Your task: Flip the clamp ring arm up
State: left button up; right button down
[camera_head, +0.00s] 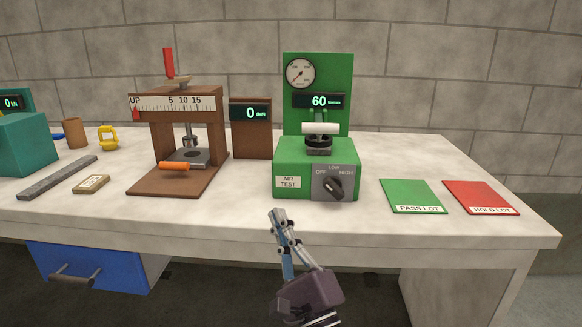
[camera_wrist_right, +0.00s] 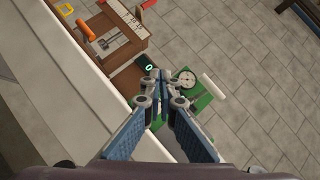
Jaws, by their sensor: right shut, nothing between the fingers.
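The green air test station (camera_head: 295,183) stands on the bench near the middle of the head view. On its top is a dark clamp ring (camera_head: 318,142) with a white bar handle (camera_head: 322,128) lying level just above it. In the right wrist view, the white handle (camera_wrist_right: 213,87) shows right of the fingertips. My right gripper (camera_head: 276,217) is shut and empty, in front of the bench edge and below the station, apart from it. It also shows in the right wrist view (camera_wrist_right: 158,78). My left gripper is out of view.
A brown press (camera_head: 217,140) with an orange handle (camera_head: 175,166) stands left of the station. A green pass mat (camera_head: 412,193) and a red hold mat (camera_head: 478,193) lie to the right. The station's dial (camera_head: 334,187) faces the bench's front edge.

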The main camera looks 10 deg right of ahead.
aim_at(319, 125)
jog(key=d+r+m+h, duration=0.1)
jog(key=d+m+h, duration=0.1)
jog(key=m, duration=0.3)
jog(key=w+d+r+m+h, duration=0.1)
jog(key=d+r+m+h, duration=0.1)
jog(key=d+m+h, duration=0.1)
jog(key=w+d+r+m+t+h, duration=0.1)
jog(key=d+m+h, duration=0.1)
jog(key=m+h, duration=0.3)
jog(key=shift+d+r+m+h+b, duration=0.3)
jog(key=shift+m+b, duration=0.1)
jog(key=shift+m, duration=0.4)
jog(key=shift+w+d+m+g+h, duration=0.15)
jog(key=shift+d+m+h, duration=0.2)
jog(key=shift+m, duration=0.25)
jog(key=shift+d+m+g+h, duration=0.2)
jog(key=shift+m+h, duration=0.25)
jog(key=shift+m, duration=0.15)
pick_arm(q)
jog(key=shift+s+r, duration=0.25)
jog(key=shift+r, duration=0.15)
